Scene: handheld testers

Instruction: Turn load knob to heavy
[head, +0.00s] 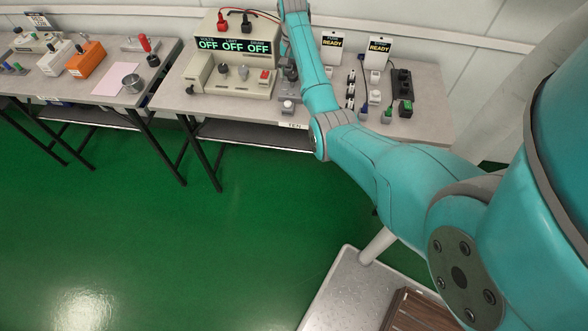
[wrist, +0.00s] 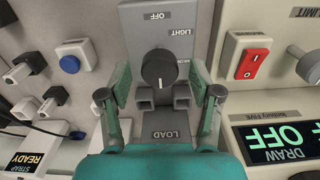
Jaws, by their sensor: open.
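The load knob (wrist: 158,69) is a round black knob on a grey box (wrist: 140,25), seen close up in the wrist view. The box is marked OFF, LIGHT and LOAD; another label at the knob's right is partly covered, and I read no heavy mark. A pale pointer mark shows low on the knob. In the head view my arm mostly hides the knob and gripper.
A red rocker switch (wrist: 249,64) and DRAW display (wrist: 280,140) are to the right in the wrist view. A blue button (wrist: 70,64) and several connectors are to the left. In the head view, the power supply (head: 233,28) stands left of my arm. Green floor (head: 150,240) is clear.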

